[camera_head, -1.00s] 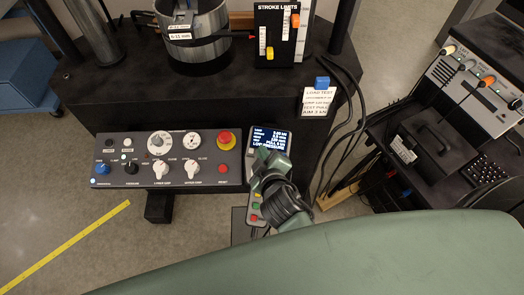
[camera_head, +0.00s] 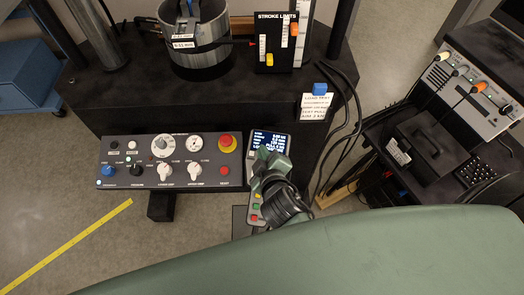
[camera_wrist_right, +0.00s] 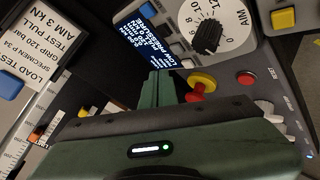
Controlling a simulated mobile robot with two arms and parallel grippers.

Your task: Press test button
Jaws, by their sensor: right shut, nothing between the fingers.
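A slim grey control unit with a blue text display (camera_head: 270,142) stands to the right of the wide control panel. Green and red buttons (camera_head: 255,207) show along its lower left edge. My right gripper (camera_head: 270,160) is over this unit, shut and empty, and hides much of its middle. In the right wrist view my shut fingers (camera_wrist_right: 167,85) point toward the display (camera_wrist_right: 150,32), with a white AIM dial (camera_wrist_right: 208,35) beside it. I cannot tell whether the fingertips touch the unit. No label that reads test button is legible. My left gripper is out of view.
The wide panel (camera_head: 140,184) carries knobs, a red mushroom button (camera_head: 227,142) on yellow and a red reset button (camera_head: 224,171). A load test label (camera_head: 315,105) hangs behind. Black cables (camera_head: 347,125) run down right. A dark cart (camera_head: 435,150) stands at right.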

